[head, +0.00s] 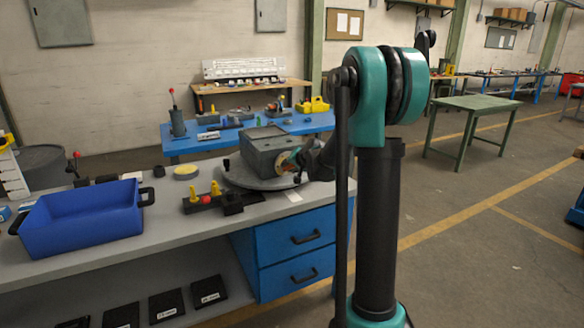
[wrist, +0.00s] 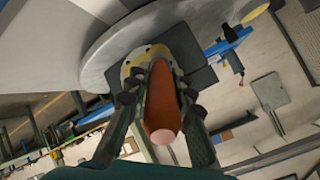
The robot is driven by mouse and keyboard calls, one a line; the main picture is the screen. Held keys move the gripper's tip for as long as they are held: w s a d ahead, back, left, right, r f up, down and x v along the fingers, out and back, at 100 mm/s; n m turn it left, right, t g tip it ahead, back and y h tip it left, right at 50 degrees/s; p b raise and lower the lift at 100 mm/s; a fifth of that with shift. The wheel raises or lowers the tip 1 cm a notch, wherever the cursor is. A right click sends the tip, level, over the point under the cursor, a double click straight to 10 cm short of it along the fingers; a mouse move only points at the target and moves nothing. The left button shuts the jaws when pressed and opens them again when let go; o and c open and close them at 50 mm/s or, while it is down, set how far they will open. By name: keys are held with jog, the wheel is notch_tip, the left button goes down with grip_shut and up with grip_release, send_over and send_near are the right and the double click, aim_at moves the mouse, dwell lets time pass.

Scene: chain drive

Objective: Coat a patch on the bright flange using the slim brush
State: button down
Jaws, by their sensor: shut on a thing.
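My gripper (wrist: 160,95) is shut on an orange-brown handle (wrist: 162,100) with a pink end towards the wrist camera; this appears to be the slim brush. Its bristle end is hidden behind the handle and fingers. In the head view my gripper (head: 298,158) is at the right face of a grey block-like housing (head: 262,150). A tan, bright round flange (head: 284,164) shows on that face, partly covered by the gripper. In the wrist view a yellowish rounded part (wrist: 150,50) shows just beyond the fingers. I cannot tell whether the bristles touch the flange.
The housing stands on a round grey turntable (head: 240,182) on the bench (head: 170,225). A dark rack with yellow and red upright pieces (head: 205,199) stands in front. A blue crate (head: 85,220) is at the left and a yellow disc (head: 186,170) lies behind. A blue table (head: 190,143) stands farther back.

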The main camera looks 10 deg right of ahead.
jog(key=s+d, duration=0.2)
jog(key=s, duration=0.3)
jog(key=shift+s, duration=0.4)
dwell(0.4)
jog(key=shift+s+d, duration=0.25)
jog(key=shift+s, duration=0.45)
jog(key=shift+s+d, duration=0.2)
jog(key=shift+s, duration=0.5)
